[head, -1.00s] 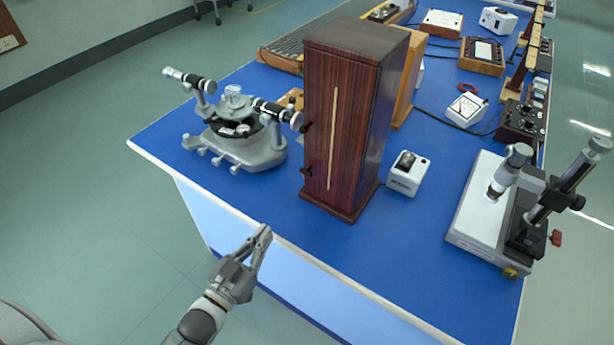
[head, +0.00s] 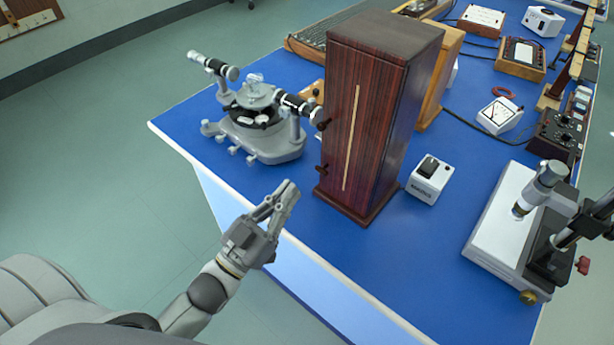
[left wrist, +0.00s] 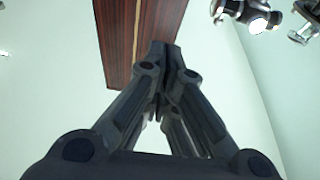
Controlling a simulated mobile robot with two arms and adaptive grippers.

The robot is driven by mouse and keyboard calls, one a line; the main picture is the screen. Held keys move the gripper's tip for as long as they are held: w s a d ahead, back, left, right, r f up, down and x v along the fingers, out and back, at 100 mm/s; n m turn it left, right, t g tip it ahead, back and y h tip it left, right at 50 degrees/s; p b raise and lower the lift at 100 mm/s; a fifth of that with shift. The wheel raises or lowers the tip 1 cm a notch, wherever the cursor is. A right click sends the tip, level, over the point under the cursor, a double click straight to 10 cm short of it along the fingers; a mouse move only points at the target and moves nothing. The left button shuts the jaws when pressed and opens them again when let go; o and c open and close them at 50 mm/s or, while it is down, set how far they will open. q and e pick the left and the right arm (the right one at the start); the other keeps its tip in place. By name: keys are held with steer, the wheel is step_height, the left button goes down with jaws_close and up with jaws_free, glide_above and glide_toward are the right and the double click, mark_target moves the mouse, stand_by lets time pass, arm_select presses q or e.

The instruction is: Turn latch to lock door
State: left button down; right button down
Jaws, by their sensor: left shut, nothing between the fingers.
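A tall dark wooden cabinet (head: 378,120) with a pale vertical strip on its front stands upright on the blue bench. Two small dark knobs or latches, an upper one (head: 321,124) and a lower one (head: 322,169), stick out at its left front edge. Which is the task's latch, I cannot tell. My left gripper (head: 290,187) is shut and empty, in front of the bench edge, left of and below the lower knob, apart from the cabinet. In the left wrist view the closed fingers (left wrist: 163,52) overlap the cabinet (left wrist: 116,40); no latch is clear there. My right gripper is not in view.
A grey spectrometer (head: 262,135) with two tubes stands left of the cabinet, one tube close to the upper knob. A white switch box (head: 430,185) stands right of it. A microscope-like instrument (head: 505,225) stands at the right. Bare blue bench (head: 390,250) lies in front.

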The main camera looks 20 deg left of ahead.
arm_select(q)
step_height(320, 180, up, 3)
steer(key=p, duration=0.3)
glide_above(321, 171)
steer(key=s, duration=0.3)
steer(key=shift+w+a+r, duration=0.15)
steer(key=shift+r, duration=0.05)
steer(key=f, duration=0.3)
steer(key=shift+w, duration=0.3)
steer(key=shift+f, duration=0.6)
steer(key=shift+s+d+f+m+h, duration=0.15)
steer(key=shift+m+h, duration=0.15)
steer(key=shift+m, duration=0.4)
steer(key=shift+d+r+m+h, duration=0.15)
steer(key=shift+m+h, duration=0.15)
steer(key=shift+m, duration=0.4)
